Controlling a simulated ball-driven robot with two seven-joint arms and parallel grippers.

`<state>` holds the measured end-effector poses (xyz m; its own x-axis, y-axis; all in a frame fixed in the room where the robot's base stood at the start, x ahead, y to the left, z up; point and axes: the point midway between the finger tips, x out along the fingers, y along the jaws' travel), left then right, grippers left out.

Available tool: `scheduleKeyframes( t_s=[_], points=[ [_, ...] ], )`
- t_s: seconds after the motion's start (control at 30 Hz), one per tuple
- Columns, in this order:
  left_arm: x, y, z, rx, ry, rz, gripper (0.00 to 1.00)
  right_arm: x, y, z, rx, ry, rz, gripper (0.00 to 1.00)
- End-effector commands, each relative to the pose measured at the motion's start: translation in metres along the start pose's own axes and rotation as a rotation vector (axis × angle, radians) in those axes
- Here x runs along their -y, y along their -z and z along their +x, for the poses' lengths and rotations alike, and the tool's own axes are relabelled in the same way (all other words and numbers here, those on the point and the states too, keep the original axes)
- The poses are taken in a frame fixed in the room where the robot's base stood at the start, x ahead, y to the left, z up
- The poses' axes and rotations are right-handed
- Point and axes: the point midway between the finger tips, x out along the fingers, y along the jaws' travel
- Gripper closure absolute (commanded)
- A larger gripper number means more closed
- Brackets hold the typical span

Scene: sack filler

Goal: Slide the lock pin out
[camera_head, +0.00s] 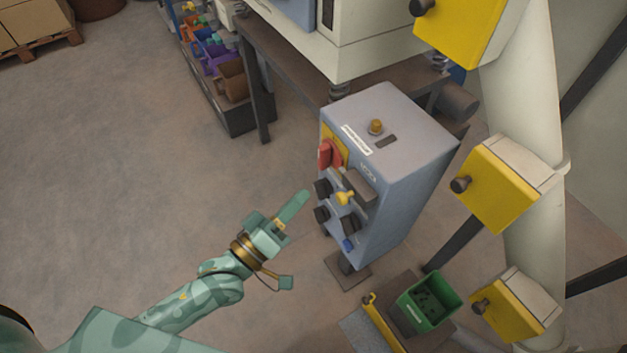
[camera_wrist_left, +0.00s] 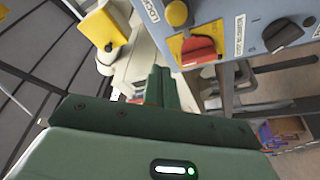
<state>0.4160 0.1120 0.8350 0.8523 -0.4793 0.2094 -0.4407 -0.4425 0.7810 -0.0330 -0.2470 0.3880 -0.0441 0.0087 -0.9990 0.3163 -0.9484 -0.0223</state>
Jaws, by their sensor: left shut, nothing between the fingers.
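A grey control cabinet (camera_head: 405,150) stands right of the middle in the head view. On its front, a yellow knob (camera_head: 345,197) sticks out beside a small label that seems to read LOCK; it looks like the lock pin's head. The left wrist view shows a yellow knob (camera_wrist_left: 176,13) at the top, beside the red switch (camera_wrist_left: 198,47). My left gripper (camera_head: 303,197) is shut and empty, left of the panel and apart from the knob. Its closed fingers (camera_wrist_left: 160,85) show in the left wrist view. My right gripper is not in view.
Black knobs (camera_head: 322,214) and a blue button (camera_head: 347,244) sit on the same panel. A green bin (camera_head: 430,302) stands low right. Yellow boxes (camera_head: 497,190) hang on a cream column. Floor (camera_head: 150,150) to the left is clear.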

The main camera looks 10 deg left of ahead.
Motion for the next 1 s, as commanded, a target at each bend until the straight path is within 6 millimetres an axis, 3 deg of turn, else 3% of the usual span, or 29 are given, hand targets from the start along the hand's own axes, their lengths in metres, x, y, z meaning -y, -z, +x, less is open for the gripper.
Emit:
scheduleKeyframes(
  t_s=[0.1, 0.3, 0.9, 1.0],
  points=[
    [-0.001, 0.001, -0.02, 0.001, 0.001, 0.001, 1.0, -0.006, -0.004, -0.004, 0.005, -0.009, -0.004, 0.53],
    [0.0, 0.0, -0.036, 0.0, -0.001, 0.001, 1.0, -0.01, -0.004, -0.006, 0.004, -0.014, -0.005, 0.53],
    [0.0, 0.001, -0.037, -0.001, -0.001, 0.003, 1.0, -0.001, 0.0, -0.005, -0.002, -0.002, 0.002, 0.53],
    [0.006, -0.007, -0.037, 0.039, 0.022, 0.095, 1.0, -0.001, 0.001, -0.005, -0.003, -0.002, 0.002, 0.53]
  ],
)
